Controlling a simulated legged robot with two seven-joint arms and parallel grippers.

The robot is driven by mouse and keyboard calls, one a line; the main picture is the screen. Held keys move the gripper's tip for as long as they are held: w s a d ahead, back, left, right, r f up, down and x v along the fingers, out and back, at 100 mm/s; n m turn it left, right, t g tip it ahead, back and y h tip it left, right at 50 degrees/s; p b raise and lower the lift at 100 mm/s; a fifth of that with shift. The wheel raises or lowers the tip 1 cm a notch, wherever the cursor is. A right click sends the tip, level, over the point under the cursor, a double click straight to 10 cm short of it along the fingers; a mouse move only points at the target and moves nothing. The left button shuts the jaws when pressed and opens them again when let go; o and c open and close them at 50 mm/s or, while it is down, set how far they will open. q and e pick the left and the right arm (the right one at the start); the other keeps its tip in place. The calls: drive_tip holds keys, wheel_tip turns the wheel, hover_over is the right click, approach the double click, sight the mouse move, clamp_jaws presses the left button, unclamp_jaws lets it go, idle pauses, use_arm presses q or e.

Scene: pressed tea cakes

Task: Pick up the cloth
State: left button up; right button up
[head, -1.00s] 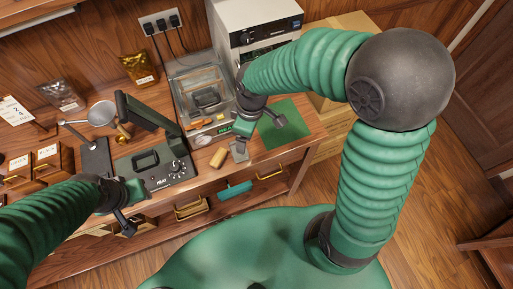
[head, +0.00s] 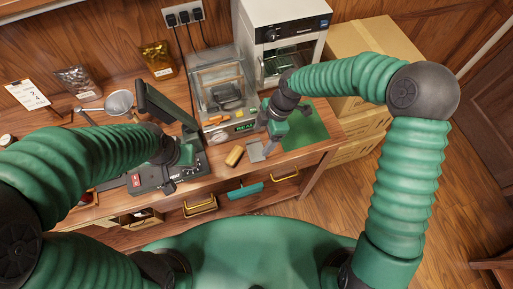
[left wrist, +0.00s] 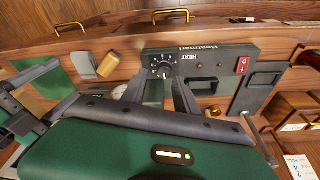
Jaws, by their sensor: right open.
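A flat grey square (head: 255,152), perhaps the cloth, lies on the bench; it also shows in the left wrist view (left wrist: 84,65). A teal piece (head: 245,191) that looks like fabric hangs at the bench front between brass handles. I cannot tell for certain which is the cloth. My right gripper (head: 268,148) is open, its fingers pointing down at the right edge of the grey square; contact cannot be made out. My left gripper (head: 170,187) is over the front of the black heat press (head: 145,181); its fingers stand apart in the left wrist view (left wrist: 157,92).
A tan block (head: 234,156) lies left of the grey square. A green mat (head: 313,127) lies right of my right gripper. A clear-lidded machine (head: 216,75) and a white oven (head: 301,30) stand behind. Cardboard boxes (head: 373,50) stand at the right.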

sight(255, 148)
drive_tip(key=p+x, duration=0.1)
drive_tip(key=x, duration=0.5)
drive_tip(key=shift+s+a+r, duration=0.1)
drive_tip(key=shift+s+a, duration=0.05)
drive_tip(key=shift+f, duration=0.3)
drive_tip(key=c, duration=1.1)
drive_tip(key=shift+r, duration=0.15)
drive_tip(key=shift+r, duration=0.25)
drive_tip(key=r, duration=0.1)
drive_tip(key=r+b, duration=0.1)
drive_tip(key=shift+s+r, duration=0.35)
drive_tip(key=shift+r, duration=0.05)
drive_tip(key=s+d+r+b, duration=0.1)
drive_tip(key=s+d, duration=0.1)
drive_tip(key=s, duration=1.3)
drive_tip(key=shift+r, duration=0.25)
